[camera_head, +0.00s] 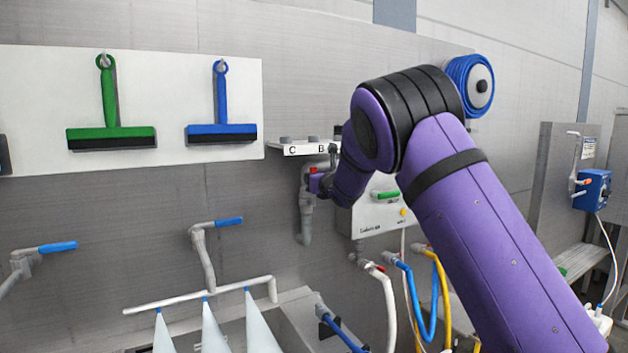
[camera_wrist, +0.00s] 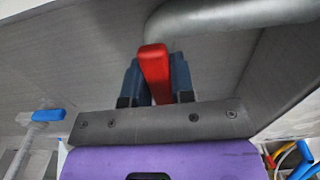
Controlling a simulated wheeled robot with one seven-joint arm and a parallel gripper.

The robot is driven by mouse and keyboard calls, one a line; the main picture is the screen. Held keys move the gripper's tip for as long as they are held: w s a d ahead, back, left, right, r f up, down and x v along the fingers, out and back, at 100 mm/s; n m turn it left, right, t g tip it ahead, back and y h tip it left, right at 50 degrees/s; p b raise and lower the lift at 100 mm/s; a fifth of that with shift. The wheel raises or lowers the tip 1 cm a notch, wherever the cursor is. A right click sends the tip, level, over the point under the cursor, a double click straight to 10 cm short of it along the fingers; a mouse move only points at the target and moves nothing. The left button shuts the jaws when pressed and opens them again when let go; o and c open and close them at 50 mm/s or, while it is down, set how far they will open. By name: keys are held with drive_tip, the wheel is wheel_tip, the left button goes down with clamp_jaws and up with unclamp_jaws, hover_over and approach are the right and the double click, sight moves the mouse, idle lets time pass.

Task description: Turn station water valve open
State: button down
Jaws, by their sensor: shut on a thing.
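The station water valve shows a red lever handle (camera_wrist: 153,62) in the wrist view, beside a thick grey pipe (camera_wrist: 235,17). My gripper (camera_wrist: 155,80) has its two dark blue fingers on either side of the red handle and is shut on it. In the head view the grey valve pipe (camera_head: 306,215) stands against the wall, with a small red bit (camera_head: 313,170) at its upper part. My gripper (camera_head: 317,183) is at that pipe, mostly hidden behind my purple arm. The handle's exact angle to the pipe is hard to tell.
A shelf marked C and B (camera_head: 300,148) is just above. A control box (camera_head: 372,218) with a green handle (camera_head: 384,195) is close on the right. Blue-handled taps (camera_head: 228,222) are on the left, and blue and yellow hoses (camera_head: 428,300) hang below.

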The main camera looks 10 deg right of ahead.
drive_tip(key=c, duration=1)
unclamp_jaws()
drive_tip(key=shift+o, duration=0.2)
drive_tip(key=v, duration=1.1)
drive_tip(key=shift+w, duration=0.1)
